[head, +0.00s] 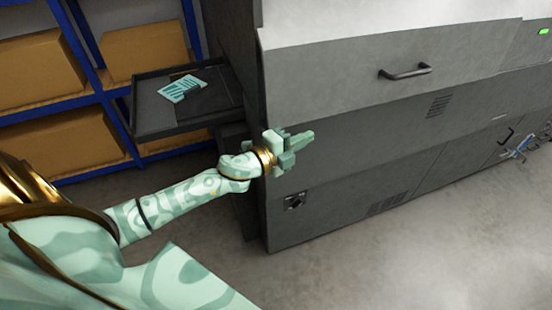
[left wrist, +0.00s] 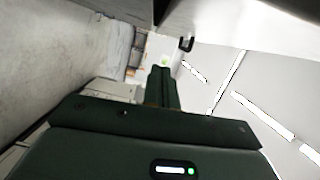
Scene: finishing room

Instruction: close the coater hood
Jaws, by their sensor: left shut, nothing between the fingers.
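The coater is the large grey machine filling the right of the head view. Its hood (head: 340,85) is the upper front panel, with a dark bar handle (head: 405,71). I cannot tell for sure how far the hood is open. My left gripper (head: 310,137) is shut and empty, in front of the machine's left part, below and left of the handle and apart from it. In the left wrist view the shut fingers (left wrist: 162,76) point away from the camera, and a dark handle (left wrist: 186,43) shows just beyond them to the upper right. My right gripper is out of view.
A black tray (head: 150,122) with a pale blue patterned card (head: 182,88) juts out left of the machine. Behind it stands a blue shelf rack (head: 85,45) with cardboard boxes (head: 70,148). A small blue item (head: 520,150) is at the machine's far right. The floor in front is clear.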

